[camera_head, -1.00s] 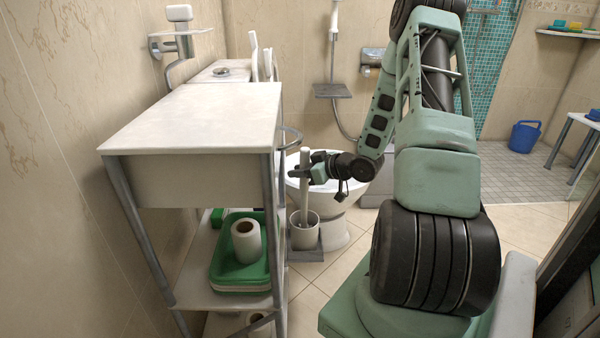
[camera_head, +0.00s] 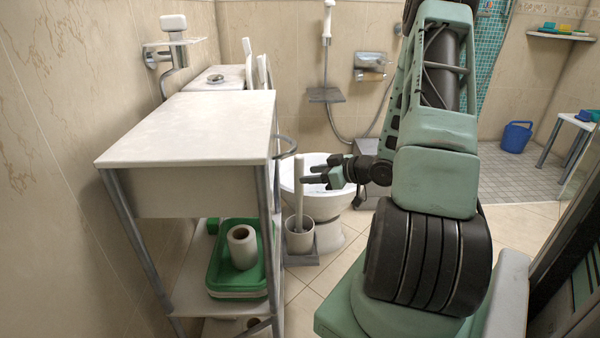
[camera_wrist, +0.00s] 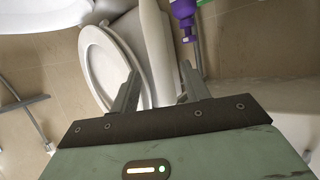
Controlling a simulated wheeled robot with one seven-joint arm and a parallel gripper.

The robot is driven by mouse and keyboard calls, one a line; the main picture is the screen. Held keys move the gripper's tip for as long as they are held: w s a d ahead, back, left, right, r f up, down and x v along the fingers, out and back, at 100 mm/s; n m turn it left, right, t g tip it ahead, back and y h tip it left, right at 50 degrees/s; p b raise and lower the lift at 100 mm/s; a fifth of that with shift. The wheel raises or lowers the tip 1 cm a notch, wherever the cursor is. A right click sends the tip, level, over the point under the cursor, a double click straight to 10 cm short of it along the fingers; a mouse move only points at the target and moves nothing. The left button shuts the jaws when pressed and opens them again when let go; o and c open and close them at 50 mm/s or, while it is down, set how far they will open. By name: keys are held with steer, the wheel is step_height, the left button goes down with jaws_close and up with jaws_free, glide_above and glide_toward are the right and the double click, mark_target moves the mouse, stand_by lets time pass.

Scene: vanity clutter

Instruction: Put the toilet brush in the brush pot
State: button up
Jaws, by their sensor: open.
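The toilet brush (camera_head: 299,188) has a long white handle and stands nearly upright in the white brush pot (camera_head: 300,241); its head is hidden inside. The pot is on a grey base on the floor, beside the cabinet. My gripper (camera_head: 309,171) is open and empty, just right of the upper handle in the head view. The pot cannot be made out there.
A white-topped cabinet (camera_head: 195,128) stands close on the left, with a green tray (camera_head: 220,257) and a paper roll (camera_head: 242,247) on its shelf. The toilet (camera_head: 325,200) is behind the brush.

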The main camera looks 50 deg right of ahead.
steer(key=p+v, duration=0.1)
steer(key=v, duration=0.4)
stand_by(0.6)
